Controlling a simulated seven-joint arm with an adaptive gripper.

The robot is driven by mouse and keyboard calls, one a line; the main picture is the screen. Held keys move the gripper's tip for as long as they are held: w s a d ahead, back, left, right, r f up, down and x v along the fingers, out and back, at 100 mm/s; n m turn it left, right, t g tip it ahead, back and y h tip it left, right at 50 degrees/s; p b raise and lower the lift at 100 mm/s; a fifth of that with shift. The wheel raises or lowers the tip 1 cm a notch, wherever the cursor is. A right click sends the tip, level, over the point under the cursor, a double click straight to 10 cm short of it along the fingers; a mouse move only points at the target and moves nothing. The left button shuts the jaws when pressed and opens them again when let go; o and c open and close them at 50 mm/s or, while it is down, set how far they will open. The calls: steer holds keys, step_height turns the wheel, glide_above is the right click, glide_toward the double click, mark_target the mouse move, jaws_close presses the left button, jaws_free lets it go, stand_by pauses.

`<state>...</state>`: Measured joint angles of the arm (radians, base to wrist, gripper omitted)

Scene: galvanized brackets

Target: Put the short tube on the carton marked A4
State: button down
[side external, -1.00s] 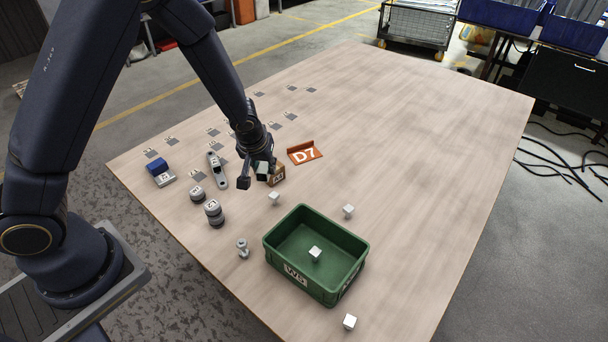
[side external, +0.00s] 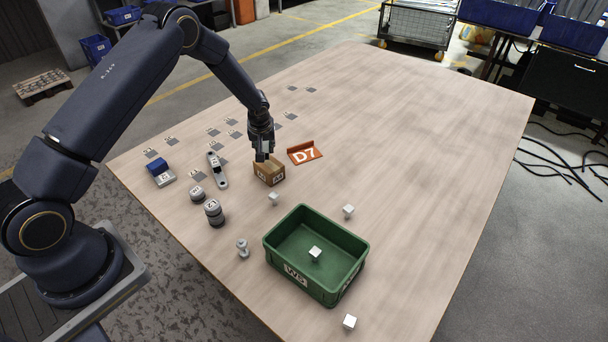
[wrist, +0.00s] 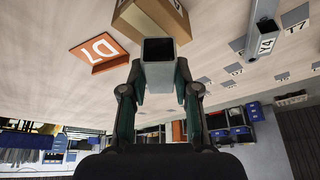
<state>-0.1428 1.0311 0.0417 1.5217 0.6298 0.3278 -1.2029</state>
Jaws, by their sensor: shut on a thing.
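My gripper (side external: 262,152) points down over the small brown carton (side external: 271,177), which has white labels that I cannot read for sure. In the wrist view my gripper (wrist: 160,88) has its two fingers closed on the sides of the short tube (wrist: 159,78), a grey square tube with a dark open end. The carton (wrist: 132,28) shows just beyond the tube there. In the side view the tube is mostly hidden by the fingers. I cannot tell whether it touches the carton.
An orange angle piece marked D7 (side external: 305,153) lies right of the carton. A green bin marked W5 (side external: 345,246) stands in front, with a white cube (side external: 315,254) inside. A grey link (side external: 217,170) and dark round parts (side external: 214,212) lie left. The table's far right is clear.

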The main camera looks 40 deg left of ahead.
mark_target(268, 164)
steer(key=shift+w+f, duration=0.25)
steer(key=shift+f, duration=0.05)
steer(key=shift+w+a+f, duration=0.1)
steer(key=shift+w+f, duration=0.05)
steer(key=shift+f, duration=0.8)
steer(key=shift+w+f, duration=0.15)
steer(key=shift+f, duration=0.75)
steer(key=shift+f, duration=0.15)
steer(key=c, duration=0.9)
jaws_free()
steer(key=shift+o, duration=0.2)
